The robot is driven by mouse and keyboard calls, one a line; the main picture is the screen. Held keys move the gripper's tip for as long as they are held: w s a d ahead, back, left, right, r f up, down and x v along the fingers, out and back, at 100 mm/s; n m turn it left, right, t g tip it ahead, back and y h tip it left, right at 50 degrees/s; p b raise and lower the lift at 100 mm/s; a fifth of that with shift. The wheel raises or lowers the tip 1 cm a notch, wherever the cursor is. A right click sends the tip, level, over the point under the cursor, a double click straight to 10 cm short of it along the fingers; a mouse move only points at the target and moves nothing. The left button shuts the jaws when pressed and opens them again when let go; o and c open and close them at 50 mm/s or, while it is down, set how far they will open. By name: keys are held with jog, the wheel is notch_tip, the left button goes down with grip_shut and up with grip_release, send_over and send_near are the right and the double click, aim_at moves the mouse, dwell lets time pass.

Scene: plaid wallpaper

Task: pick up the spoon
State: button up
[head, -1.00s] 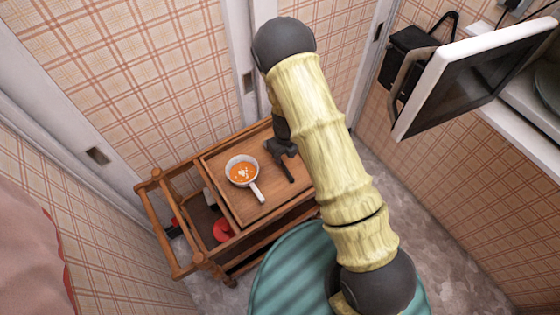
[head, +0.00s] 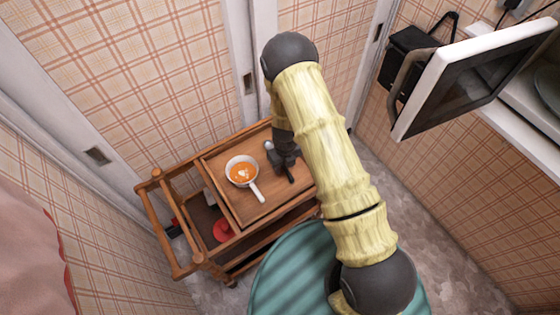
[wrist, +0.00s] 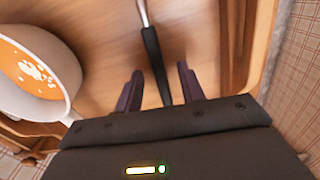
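The spoon (wrist: 153,58) has a black handle and a silver neck and lies on the wooden tray top of the cart. In the wrist view its handle runs between the two fingers of my gripper (wrist: 160,70), with a gap on each side. The gripper is open, and its bowl end is cut off by the top of that view. In the head view the spoon's silver bowl (head: 268,145) shows just left of my dark gripper (head: 287,162), which covers most of the handle.
A white handled pan of orange soup (head: 242,172) stands left of the gripper, and also shows close by in the wrist view (wrist: 35,75). The wooden cart (head: 224,199) has a raised tray rim. A red item (head: 222,231) sits on its lower shelf. An open microwave door (head: 470,80) is at right.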

grip_shut()
jog(key=shift+r, duration=0.15)
notch_tip(320, 180, up, 10)
dwell(0.6)
jog(key=shift+d, duration=0.1)
dwell(0.5)
